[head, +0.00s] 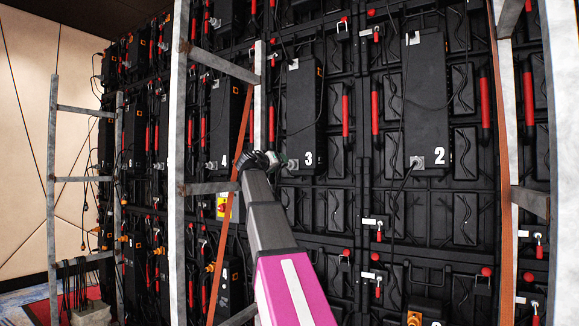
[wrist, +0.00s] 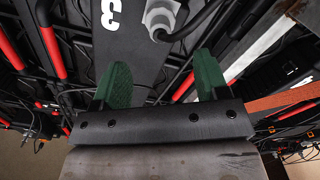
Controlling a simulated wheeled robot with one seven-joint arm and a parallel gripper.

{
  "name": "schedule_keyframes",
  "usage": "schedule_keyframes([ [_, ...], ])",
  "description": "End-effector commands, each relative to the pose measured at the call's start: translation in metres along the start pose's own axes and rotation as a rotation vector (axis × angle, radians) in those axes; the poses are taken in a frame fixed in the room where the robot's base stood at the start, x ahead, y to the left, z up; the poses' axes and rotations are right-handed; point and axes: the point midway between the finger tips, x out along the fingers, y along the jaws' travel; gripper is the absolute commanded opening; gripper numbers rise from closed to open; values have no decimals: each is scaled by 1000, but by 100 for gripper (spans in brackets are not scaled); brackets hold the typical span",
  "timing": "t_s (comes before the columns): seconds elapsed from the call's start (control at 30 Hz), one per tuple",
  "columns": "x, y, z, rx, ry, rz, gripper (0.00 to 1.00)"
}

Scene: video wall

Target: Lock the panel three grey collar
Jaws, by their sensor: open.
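Panel three is a tall black box (head: 302,105) with a white "3" near its bottom, in the middle of the head view. Its grey collar (head: 293,164) is at the box's lower left, with a dark cable attached. The collar also shows in the wrist view (wrist: 161,14) at the top edge, partly cut off. My gripper (head: 264,158) is just left of the collar in the head view. In the wrist view its two green fingers (wrist: 162,68) are spread, with nothing between them. The collar lies beyond the fingertips, apart from them.
Panel two's box (head: 425,95) with its own grey collar (head: 416,162) is to the right. A grey upright frame (head: 178,160) and an orange-brown strip (head: 230,175) stand left of my gripper. Red handles (head: 345,110) and loose cables hang around the boxes.

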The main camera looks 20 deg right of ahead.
Motion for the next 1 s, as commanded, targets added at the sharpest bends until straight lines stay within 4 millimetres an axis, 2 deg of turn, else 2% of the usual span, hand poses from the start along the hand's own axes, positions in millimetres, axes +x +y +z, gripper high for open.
schedule_keyframes([
  [0.3,56,-1,-1,-1,-3,0,68],
  [0.5,84,-2,0,-1,-3,-1,68],
  [0.7,97,-1,0,0,-2,-2,68],
  [1.0,98,-1,1,0,-2,-2,68],
])
